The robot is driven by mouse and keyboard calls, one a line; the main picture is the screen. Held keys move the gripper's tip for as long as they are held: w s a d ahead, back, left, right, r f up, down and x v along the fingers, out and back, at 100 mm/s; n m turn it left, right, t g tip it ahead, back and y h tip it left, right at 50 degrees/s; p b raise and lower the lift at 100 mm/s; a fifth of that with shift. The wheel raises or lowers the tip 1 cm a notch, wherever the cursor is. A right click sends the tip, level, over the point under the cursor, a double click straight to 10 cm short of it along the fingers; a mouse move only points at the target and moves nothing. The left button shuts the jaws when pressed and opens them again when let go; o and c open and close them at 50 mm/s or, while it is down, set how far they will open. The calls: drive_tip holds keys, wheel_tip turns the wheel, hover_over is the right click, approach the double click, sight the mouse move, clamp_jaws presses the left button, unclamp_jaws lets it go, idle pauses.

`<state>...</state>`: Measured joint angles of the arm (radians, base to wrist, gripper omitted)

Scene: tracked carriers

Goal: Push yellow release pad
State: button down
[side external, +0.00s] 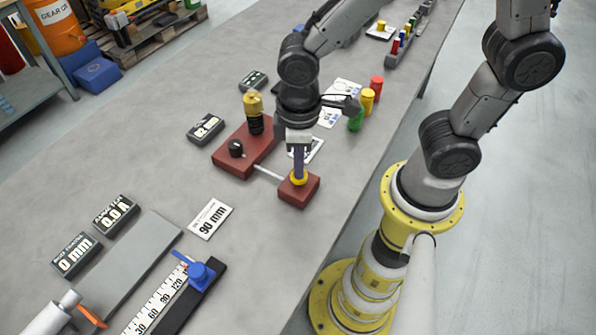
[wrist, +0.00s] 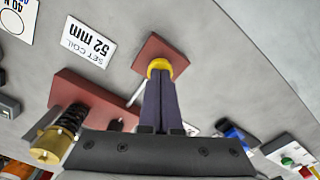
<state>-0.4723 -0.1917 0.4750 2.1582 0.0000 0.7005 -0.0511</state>
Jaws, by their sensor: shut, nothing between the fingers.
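The yellow release pad (side external: 299,178) is a round button on top of a small dark red block (side external: 298,192). It also shows in the wrist view (wrist: 159,65), at the tips of my fingers. My gripper (side external: 298,172) is shut and empty, pointing down, with its fingertips at the pad and covering part of it. It looks to be touching the pad, but I cannot tell how far the pad is pressed. A thin rod (side external: 268,174) joins the small block to a larger red base (side external: 232,156) that carries a yellow-topped black spring (side external: 254,112) and a black knob (side external: 236,148).
A white 90 mm card (side external: 211,219) lies nearer the camera. Black display boxes (side external: 206,128) stand left of the base. Green, yellow and red cylinders (side external: 368,101) stand behind my gripper. A ruler slide with a blue clamp (side external: 200,273) is at lower left. The table between is clear.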

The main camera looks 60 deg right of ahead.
drive_tip(key=shift+f, duration=0.35)
drive_tip(key=shift+r, duration=2.3)
drive_tip(key=shift+w+d, duration=0.1)
drive_tip(key=shift+d, duration=0.05)
drive_tip(key=d+r+m+t, duration=0.3)
drive_tip(key=d+r, duration=0.3)
drive_tip(key=r, duration=0.1)
drive_tip(key=s+d+r+m+t, duration=0.2)
drive_tip(key=s+d+r+m, duration=0.1)
drive_tip(key=s+d, duration=0.2)
drive_tip(key=shift+s+r+t, duration=0.3)
drive_tip(key=shift+s, duration=0.35)
